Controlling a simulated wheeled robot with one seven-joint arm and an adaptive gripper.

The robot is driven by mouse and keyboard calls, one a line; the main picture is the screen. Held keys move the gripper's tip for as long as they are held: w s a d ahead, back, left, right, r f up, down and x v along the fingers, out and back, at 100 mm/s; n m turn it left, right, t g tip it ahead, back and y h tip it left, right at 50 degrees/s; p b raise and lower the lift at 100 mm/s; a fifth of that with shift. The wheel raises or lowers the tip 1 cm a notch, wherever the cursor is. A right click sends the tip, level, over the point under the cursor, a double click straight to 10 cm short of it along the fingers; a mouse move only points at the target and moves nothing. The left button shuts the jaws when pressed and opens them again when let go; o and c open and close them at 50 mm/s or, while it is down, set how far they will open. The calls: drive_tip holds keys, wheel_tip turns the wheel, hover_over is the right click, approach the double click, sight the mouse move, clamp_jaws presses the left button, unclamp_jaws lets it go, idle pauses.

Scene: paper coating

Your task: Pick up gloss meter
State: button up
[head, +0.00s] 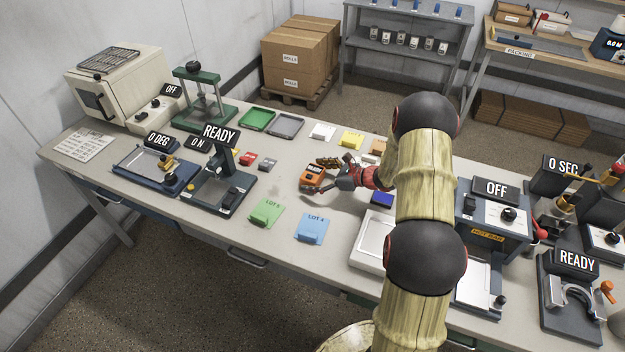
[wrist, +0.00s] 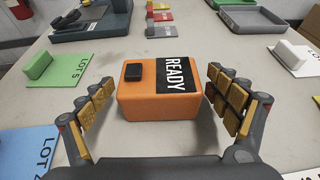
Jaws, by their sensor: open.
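The gloss meter appears to be the orange box (head: 312,177) with a black "READY" label, standing on the table in the head view. In the wrist view the orange box (wrist: 150,98) sits upright between the two fingers, with a black button on its top. My gripper (wrist: 160,105) is open, with one finger on each side of the box. Gaps show between the finger pads and the box sides.
A green LOT block (head: 266,212) and a blue LOT block (head: 311,228) lie in front of the box. A white block (head: 322,131) and a yellow block (head: 350,139) lie behind it. A dark-based device (head: 220,190) marked READY stands left. Bare table surrounds the box.

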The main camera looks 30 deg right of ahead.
drive_tip(key=shift+w+a+f, duration=0.1)
drive_tip(key=shift+w+a, duration=0.05)
drive_tip(key=shift+c, duration=1.1)
drive_tip(key=c, duration=1.3)
